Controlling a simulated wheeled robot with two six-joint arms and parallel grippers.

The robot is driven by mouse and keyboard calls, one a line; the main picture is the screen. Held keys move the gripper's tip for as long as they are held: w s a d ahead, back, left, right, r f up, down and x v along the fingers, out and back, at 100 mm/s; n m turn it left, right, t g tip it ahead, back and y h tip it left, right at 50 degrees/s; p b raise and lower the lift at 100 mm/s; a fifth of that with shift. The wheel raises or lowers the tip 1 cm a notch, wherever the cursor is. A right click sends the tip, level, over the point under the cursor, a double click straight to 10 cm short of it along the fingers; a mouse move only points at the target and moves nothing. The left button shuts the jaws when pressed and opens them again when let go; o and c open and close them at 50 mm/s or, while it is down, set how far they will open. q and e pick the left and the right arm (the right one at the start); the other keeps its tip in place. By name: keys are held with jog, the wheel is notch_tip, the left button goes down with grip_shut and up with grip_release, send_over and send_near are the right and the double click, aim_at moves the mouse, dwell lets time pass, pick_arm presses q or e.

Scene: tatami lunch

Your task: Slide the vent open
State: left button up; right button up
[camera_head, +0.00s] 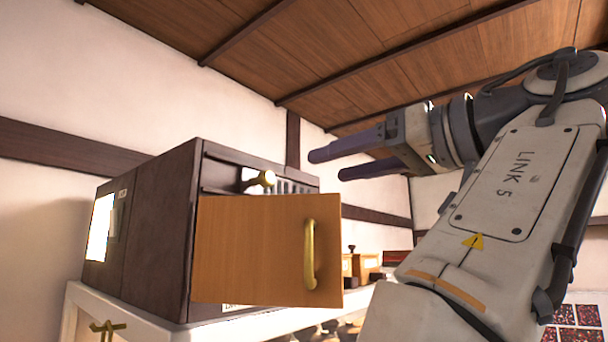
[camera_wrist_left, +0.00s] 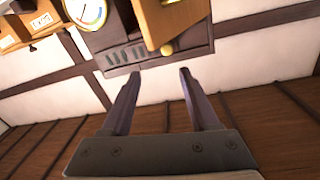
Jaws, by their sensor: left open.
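The vent is a row of dark slots (camera_head: 290,187) near the top of the front of a dark brown box (camera_head: 150,230). A round brass knob (camera_head: 263,179) sticks out at the left end of the slots. In the left wrist view, which is turned over, the slots (camera_wrist_left: 125,54) and the knob (camera_wrist_left: 167,49) show beyond the fingertips. My left gripper (camera_head: 327,165) is open and empty, to the right of the knob and a little higher in the head view. It also shows in the left wrist view (camera_wrist_left: 159,74), with nothing between its fingers. My right gripper is out of view.
A wooden door (camera_head: 250,250) with a brass handle (camera_head: 310,254) stands open below the vent. The box rests on a white shelf (camera_head: 270,327). Small wooden boxes (camera_head: 358,266) stand behind the door. A round dial (camera_wrist_left: 86,10) shows in the left wrist view.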

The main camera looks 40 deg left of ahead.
pick_arm(q)
jog(key=p, duration=0.2)
send_near(270, 178)
jog(key=shift+a, duration=1.1)
jog(key=shift+n+g, duration=0.3)
jog(key=shift+n, duration=0.1)
jog(key=shift+w+a+r+p, duration=0.1)
jog(key=shift+w+a+p, duration=0.15)
jog(key=shift+a, duration=0.65)
jog(key=shift+w+a+p, duration=0.1)
jog(key=shift+w+a, duration=0.15)
jog(key=shift+a, duration=0.7)
jog(key=shift+w+a+p, duration=0.2)
jog(key=shift+w+a, duration=0.05)
jog(key=shift+a, duration=0.65)
grip_shut()
